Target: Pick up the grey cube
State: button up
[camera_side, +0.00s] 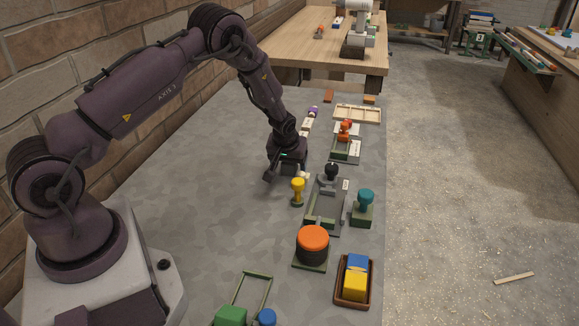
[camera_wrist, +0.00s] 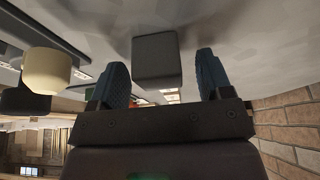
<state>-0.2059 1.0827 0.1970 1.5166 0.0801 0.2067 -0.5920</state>
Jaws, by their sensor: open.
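My gripper (camera_side: 284,177) is low over the grey work surface, left of a row of small objects. In the wrist view its two dark blue fingers (camera_wrist: 162,62) are spread apart. A dark grey cube (camera_wrist: 157,58) shows between and a little beyond the fingertips, with a visible gap on each side. The cube looks untouched by either finger; its exact depth between them is hard to tell. In the side view the cube is mostly hidden by the gripper.
A yellow knob (camera_side: 298,188) stands close to my gripper; it also shows pale in the wrist view (camera_wrist: 46,70). A black-knobbed fixture (camera_side: 331,172), teal knob (camera_side: 365,201) and orange button (camera_side: 313,238) stand nearby. The surface left of my gripper is clear.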

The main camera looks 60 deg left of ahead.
jog(key=c, duration=1)
